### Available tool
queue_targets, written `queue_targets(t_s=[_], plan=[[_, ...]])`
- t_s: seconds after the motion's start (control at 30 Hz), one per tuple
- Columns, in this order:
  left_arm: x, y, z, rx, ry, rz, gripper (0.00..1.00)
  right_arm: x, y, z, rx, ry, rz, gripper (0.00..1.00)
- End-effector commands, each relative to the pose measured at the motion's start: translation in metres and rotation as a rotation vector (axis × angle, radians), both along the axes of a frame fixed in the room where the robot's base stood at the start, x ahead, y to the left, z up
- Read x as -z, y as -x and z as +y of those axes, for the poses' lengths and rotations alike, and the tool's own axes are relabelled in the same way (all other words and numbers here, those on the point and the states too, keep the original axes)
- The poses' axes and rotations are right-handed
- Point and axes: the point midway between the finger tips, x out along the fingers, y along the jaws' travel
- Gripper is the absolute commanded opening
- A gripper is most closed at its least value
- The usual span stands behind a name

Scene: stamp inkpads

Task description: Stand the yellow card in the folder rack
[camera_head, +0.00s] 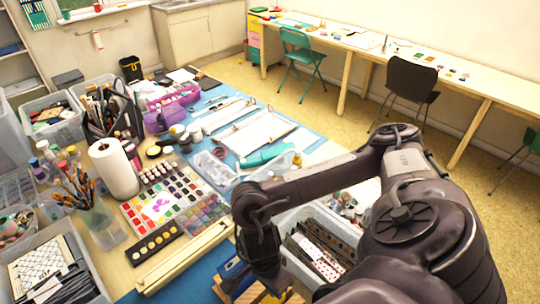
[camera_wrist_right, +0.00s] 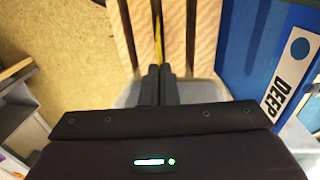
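The yellow card (camera_wrist_right: 158,38) shows edge-on as a thin strip in the right wrist view, extending from the fingertips between the slats of the wooden folder rack (camera_wrist_right: 178,36). My right gripper (camera_wrist_right: 158,70) has its two dark fingers close together on the card's near edge. I cannot tell whether the card's lower edge rests on the rack. In the head view my right arm reaches down to the wooden rack (camera_head: 252,293) at the bottom, and the arm hides much of it. The card is not clear there. My left gripper is not in view.
A blue box or folder labelled DEEP (camera_wrist_right: 240,50) lies right of the rack in the wrist view. In the head view, a clear bin of folders (camera_head: 318,250) stands beside the rack.

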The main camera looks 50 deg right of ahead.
Motion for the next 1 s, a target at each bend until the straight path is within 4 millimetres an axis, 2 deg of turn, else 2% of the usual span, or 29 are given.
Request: queue_targets(t_s=[0.03, 0.13, 0.47, 0.7, 1.0], plan=[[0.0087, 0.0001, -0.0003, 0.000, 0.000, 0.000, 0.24, 0.0088, 0.0007, -0.0001, 0.000, 0.000, 0.000, 0.00], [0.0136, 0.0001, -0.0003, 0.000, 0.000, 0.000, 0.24, 0.0136, 0.0017, 0.0000, 0.000, 0.000, 0.000, 0.00], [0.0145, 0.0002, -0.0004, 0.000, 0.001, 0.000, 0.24, 0.0144, 0.0022, 0.0001, 0.000, 0.000, 0.000, 0.00], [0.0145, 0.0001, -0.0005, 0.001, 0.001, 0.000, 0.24, 0.0144, 0.0021, 0.0001, 0.000, 0.000, 0.000, 0.26], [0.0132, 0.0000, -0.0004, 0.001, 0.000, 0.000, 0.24, 0.0132, 0.0019, 0.0002, 0.000, -0.001, 0.000, 0.26]])
